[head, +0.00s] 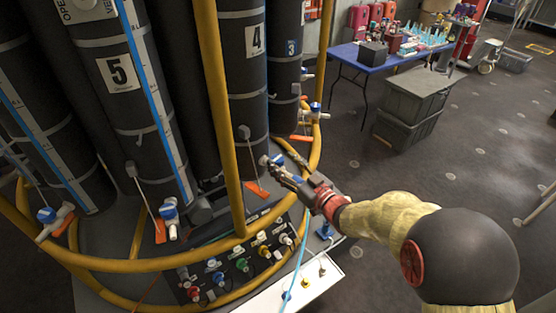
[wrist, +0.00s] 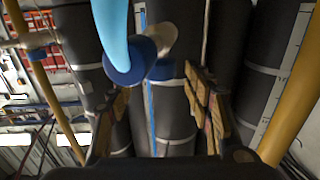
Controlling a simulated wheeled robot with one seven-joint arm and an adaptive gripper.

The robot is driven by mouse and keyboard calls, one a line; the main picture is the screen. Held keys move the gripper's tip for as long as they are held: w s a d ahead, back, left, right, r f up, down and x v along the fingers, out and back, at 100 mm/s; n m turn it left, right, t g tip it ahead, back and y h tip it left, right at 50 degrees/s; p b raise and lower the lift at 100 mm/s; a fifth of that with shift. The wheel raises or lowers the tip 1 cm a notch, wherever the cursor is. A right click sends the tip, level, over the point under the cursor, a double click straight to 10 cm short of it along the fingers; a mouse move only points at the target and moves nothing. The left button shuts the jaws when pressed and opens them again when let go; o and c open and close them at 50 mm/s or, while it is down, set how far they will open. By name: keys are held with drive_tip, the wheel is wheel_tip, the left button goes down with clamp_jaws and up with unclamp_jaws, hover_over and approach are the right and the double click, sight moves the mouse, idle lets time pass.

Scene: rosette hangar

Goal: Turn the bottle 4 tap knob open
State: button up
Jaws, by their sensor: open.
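Bottle 4 (head: 252,75) is a tall black cylinder with a white "4" label, standing behind the yellow rail. At its foot is a white tap with a blue knob (head: 275,159). My gripper (head: 287,168) reaches in from the right, with its fingertips close beside this knob and partly covering it. In the wrist view a round blue knob (wrist: 133,66) shows at the top, with a light-blue strip in front of it. My open gripper (wrist: 158,105) has a finger on either side, below the knob. Nothing is between the fingers, and I cannot tell whether they touch the knob.
Yellow rails (head: 216,110) curve around the bottles close to my arm. Bottle 5 (head: 120,75) and bottle 3 (head: 286,55) stand either side. A panel of coloured knobs (head: 242,264) lies below.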

sight(282, 162)
drive_tip(key=shift+x, duration=1.65)
drive_tip(key=shift+c, duration=0.6)
drive_tip(key=c, duration=1.1)
